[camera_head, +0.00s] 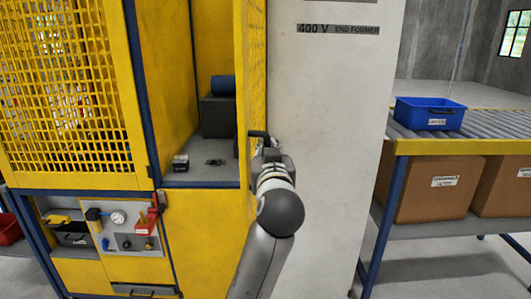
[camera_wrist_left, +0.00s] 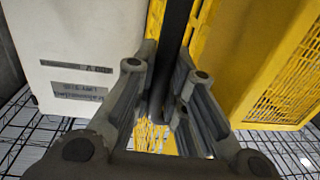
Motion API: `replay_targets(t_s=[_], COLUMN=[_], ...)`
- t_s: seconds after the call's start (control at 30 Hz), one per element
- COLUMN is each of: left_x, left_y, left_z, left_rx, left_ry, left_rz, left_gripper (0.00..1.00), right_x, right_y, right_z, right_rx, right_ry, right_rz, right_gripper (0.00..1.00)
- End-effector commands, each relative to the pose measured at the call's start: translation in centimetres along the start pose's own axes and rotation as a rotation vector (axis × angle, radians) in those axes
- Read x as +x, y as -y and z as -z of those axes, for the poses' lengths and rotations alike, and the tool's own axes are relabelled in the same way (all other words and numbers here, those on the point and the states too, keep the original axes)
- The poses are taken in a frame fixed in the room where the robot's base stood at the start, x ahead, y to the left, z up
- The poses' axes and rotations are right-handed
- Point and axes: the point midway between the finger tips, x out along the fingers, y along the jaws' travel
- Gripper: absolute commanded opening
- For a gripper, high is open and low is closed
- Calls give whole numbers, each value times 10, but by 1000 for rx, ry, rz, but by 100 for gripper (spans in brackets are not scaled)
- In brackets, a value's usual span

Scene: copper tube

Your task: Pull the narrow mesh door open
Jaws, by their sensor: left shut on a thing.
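The narrow mesh door (camera_head: 256,70) stands swung out from the yellow machine. I see it almost edge-on, to the right of the open bay. My left gripper (camera_head: 259,142) is at the door's dark handle, on its right side. In the head view my wrist hides part of the handle and the door's lower edge. My right gripper does not show.
The bay holds a dark block (camera_head: 218,116) with a blue cylinder (camera_head: 222,85). A pale cabinet (camera_head: 325,130) stands close right of the door. A wide mesh panel (camera_head: 65,90) is at left. A roller conveyor (camera_head: 470,146) with a blue bin (camera_head: 430,114) is farther right.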

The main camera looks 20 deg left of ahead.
Motion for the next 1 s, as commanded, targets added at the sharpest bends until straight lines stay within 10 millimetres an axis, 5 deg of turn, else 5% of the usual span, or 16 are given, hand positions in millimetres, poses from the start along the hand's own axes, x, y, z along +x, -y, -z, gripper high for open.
replay_targets(t_s=[0.13, 0.17, 0.3, 0.67, 1.0], left_x=[0, 0, 0, -4, -55], left_y=[1, 1, 1, 0, 0], left_z=[2, 2, 1, 0, 0], left_rx=[-1, -1, -1, -2, -4], left_ry=[-5, -5, -3, -1, 0], left_rz=[1, 1, 1, 0, -2], left_gripper=[0, 17, 35, 35, 35], right_x=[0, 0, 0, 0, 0], right_y=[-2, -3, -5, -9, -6], right_z=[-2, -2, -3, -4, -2], right_rx=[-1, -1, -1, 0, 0], right_ry=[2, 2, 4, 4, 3], right_rz=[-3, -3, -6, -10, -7], right_gripper=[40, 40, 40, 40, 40])
